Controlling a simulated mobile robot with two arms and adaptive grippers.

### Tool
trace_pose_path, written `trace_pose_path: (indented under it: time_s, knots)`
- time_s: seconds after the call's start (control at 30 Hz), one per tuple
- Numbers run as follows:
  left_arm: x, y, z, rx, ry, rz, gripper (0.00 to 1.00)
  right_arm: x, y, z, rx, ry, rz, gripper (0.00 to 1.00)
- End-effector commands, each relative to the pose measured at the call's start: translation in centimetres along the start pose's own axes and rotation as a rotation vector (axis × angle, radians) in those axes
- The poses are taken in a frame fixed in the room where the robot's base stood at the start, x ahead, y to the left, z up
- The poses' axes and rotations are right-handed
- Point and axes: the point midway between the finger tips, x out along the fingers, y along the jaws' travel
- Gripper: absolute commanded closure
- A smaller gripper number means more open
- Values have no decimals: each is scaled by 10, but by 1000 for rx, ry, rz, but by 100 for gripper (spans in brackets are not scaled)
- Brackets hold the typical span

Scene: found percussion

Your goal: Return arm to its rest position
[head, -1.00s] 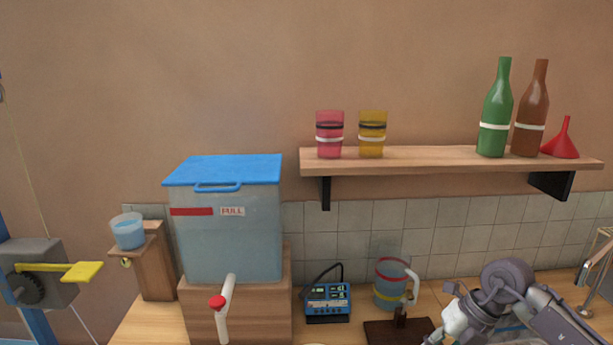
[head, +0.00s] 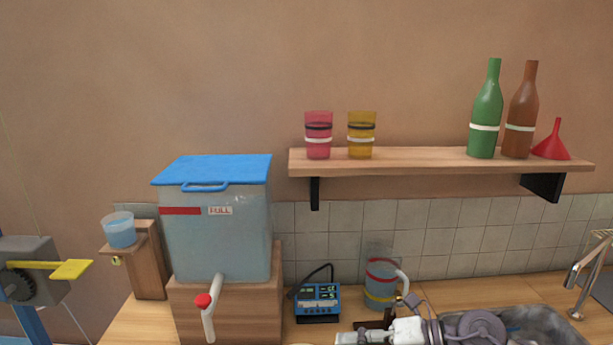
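My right arm comes in at the bottom right of the head view. Its grey and white links lie low in front of the counter and the sink edge. My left gripper and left arm are not in view. A clear jug (head: 381,283) with a red and a yellow band stands on the counter, behind and above the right arm.
A water tank (head: 216,240) with a blue lid stands on a wooden block (head: 240,310). A blue meter (head: 317,301) sits beside it. The shelf (head: 430,160) holds cups, bottles and a funnel. A sink (head: 540,318) and tap (head: 590,275) are at right.

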Motion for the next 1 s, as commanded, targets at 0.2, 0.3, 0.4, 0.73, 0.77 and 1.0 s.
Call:
trace_pose_path:
  time_s: [0.2,0.3,0.4,0.73,0.77,1.0]
  knots:
    - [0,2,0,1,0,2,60,0,74,2,231,-267,548,69]
    - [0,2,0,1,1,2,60,-27,79,18,424,-464,747,69]
    - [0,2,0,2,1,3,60,-57,55,33,659,-685,874,69]
    - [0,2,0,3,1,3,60,-109,-135,-38,1580,-1346,703,69]
    - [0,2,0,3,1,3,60,-109,-147,-51,1646,-1378,657,69]
    - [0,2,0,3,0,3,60,-104,-203,-146,2005,-1507,321,69]
